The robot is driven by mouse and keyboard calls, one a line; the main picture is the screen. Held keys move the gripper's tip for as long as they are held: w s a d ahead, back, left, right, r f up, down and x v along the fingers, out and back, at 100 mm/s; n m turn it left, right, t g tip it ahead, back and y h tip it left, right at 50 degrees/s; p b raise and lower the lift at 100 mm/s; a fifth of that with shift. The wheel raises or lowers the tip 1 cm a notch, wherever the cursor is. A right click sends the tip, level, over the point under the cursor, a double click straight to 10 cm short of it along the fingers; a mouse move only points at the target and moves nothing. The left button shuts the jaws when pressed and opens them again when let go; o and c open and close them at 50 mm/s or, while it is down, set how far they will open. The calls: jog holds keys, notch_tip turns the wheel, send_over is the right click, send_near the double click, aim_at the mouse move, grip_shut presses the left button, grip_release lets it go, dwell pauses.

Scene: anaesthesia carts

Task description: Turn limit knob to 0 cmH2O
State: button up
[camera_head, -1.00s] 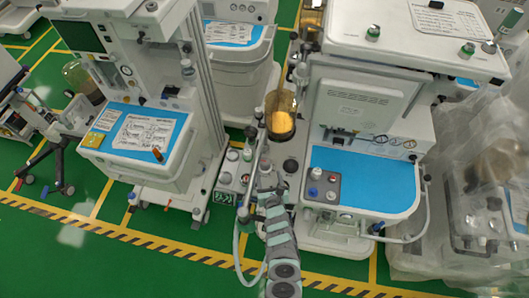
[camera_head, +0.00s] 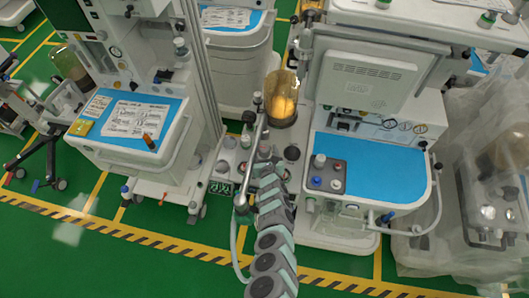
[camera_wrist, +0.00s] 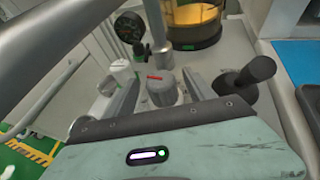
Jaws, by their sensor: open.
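A grey knob (camera_wrist: 162,92) with a red mark on its top stands in the middle of the wrist view, on a pale panel. I take it to be the limit knob, but no scale or label is readable. My gripper (camera_wrist: 160,98) is open, with one finger on each side of this knob. I cannot tell whether either finger touches it. In the head view my gripper (camera_head: 264,163) is over the absorber block between two carts, and my arm hides much of that spot.
A canister with yellow filling (camera_head: 281,104) stands just behind. In the wrist view, a black lever-like knob (camera_wrist: 245,76) is at right, a round dark gauge (camera_wrist: 129,27) at upper left and a white knob (camera_wrist: 122,70) at left. A silver pipe (camera_head: 256,150) runs beside my arm.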

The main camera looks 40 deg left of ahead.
jog(key=shift+w+a+f+b, duration=0.1)
jog(key=shift+w+a+b, duration=0.35)
jog(key=shift+w+a, duration=0.1)
jog(key=shift+s, duration=0.1)
jog(key=c, duration=1.4)
